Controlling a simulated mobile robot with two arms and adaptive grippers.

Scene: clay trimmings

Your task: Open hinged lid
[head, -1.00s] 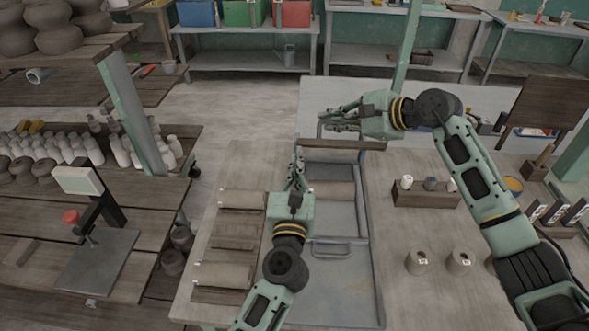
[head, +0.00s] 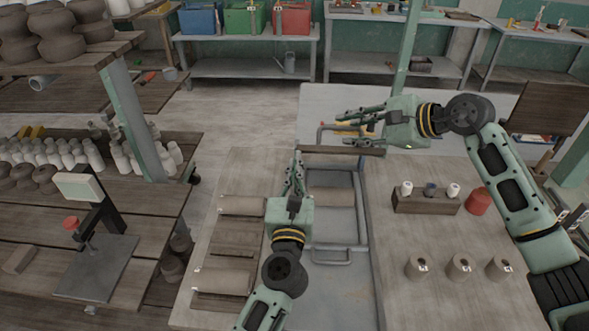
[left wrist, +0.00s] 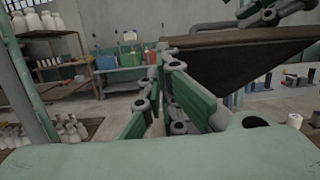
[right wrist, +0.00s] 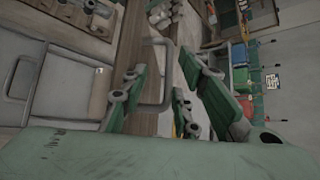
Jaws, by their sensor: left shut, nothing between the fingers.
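The bin (head: 361,210) stands between two wooden tops in the head view, with its interior showing. Its brown wooden lid (head: 340,150) stands raised at the far end, seen nearly edge-on, with a metal handle (head: 320,135). In the left wrist view the lid (left wrist: 235,65) is a dark tilted panel. My left gripper (head: 298,160) is shut and empty at the bin's left edge, close to the lid; I cannot tell whether it touches. My right gripper (head: 345,122) is open beyond the lid. In the right wrist view the handle (right wrist: 157,100) shows between its spread fingers.
A holder with small bottles (head: 425,201), a red cylinder (head: 478,202) and several clay cones (head: 459,268) stand on the right top. Clay rolls (head: 222,281) lie on the left top. A second handle (head: 330,257) is on the grey surface nearer me. Shelves stand left.

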